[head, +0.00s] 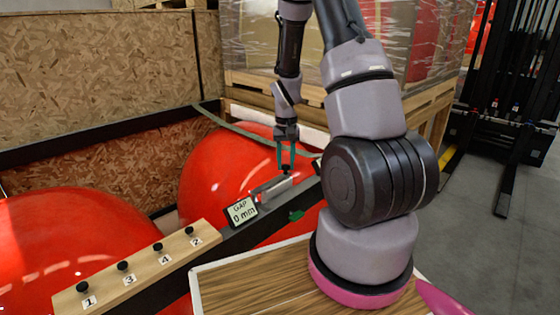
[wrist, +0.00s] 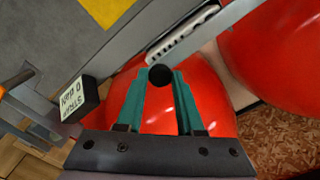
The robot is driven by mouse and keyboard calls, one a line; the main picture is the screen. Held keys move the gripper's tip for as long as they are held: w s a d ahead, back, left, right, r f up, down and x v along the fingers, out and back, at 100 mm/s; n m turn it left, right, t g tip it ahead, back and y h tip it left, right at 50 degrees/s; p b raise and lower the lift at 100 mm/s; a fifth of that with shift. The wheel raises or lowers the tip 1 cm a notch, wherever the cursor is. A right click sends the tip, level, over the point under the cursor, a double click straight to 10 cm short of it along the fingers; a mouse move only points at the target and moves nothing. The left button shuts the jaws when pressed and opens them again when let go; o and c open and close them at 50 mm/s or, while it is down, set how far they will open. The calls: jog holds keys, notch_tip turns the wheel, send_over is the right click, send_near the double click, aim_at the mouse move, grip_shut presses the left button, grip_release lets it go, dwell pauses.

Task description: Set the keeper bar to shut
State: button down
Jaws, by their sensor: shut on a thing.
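A pale metal bar (head: 272,189), which I take for the keeper bar, lies along the dark rail beside the red nosecone. A display (head: 242,212) at the bar's left end reads "GAP 0 mm".
A wooden strip (head: 140,268) with several black knobs numbered 1, 3, 4, 2 is at lower left. Red nosecones (head: 215,168) bulge beside the rail. A black box (wrist: 76,103) with a hard-to-read label is left of my fingers. A forklift (head: 510,95) stands at right.

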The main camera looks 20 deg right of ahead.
jog(key=shift+s+d+m, duration=0.15)
jog(key=shift+s+m, duration=0.15)
jog(key=shift+s, duration=0.1)
jog(key=c, duration=0.5)
grip_release()
notch_tip(320, 180, up, 11)
jog(key=shift+f, duration=0.15)
dwell(0.4)
